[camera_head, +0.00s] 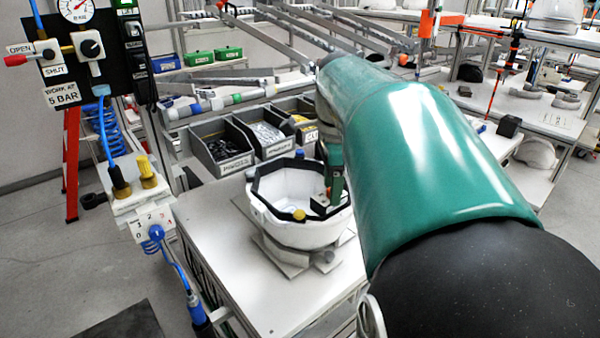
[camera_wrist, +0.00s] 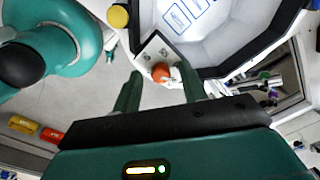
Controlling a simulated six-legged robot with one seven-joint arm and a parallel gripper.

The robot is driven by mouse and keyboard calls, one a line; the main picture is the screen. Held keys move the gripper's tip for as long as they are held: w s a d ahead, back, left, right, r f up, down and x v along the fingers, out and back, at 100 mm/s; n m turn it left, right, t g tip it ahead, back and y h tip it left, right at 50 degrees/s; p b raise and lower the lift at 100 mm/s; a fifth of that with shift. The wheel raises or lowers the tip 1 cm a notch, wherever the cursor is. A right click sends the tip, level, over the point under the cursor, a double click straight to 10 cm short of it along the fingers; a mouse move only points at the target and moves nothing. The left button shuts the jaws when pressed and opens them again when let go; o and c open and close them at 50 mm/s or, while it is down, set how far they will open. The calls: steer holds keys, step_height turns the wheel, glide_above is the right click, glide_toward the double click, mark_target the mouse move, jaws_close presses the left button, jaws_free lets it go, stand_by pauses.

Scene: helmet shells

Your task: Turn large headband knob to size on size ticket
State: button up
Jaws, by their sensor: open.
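A white helmet shell (camera_head: 290,225) sits open side up on a grey fixture, with a black headband (camera_head: 262,180) around its inside rim. In the wrist view, a small orange-red knob (camera_wrist: 161,73) sits on a pale plate (camera_wrist: 150,52) with small dark marks, at the shell's edge. My gripper (camera_wrist: 160,82) is open; its two green fingers stand either side of the knob, and I cannot tell whether they touch it. In the head view my gripper (camera_head: 329,188) is at the shell's right side. Blue print (camera_wrist: 186,14) shows inside the shell; I cannot read it as a size ticket.
The fixture (camera_head: 285,258) stands on a white table (camera_head: 250,280) with clear room in front. Labelled grey bins (camera_head: 222,148) line the back. A valve post with blue hoses (camera_head: 140,190) stands at left. A yellow knob (camera_head: 299,214) is on the shell's front rim.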

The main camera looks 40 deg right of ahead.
jaws_close()
steer(key=shift+n, duration=0.4)
steer(key=n, duration=1.3)
steer(key=shift+d+n, duration=0.1)
steer(key=shift+n, duration=1.8)
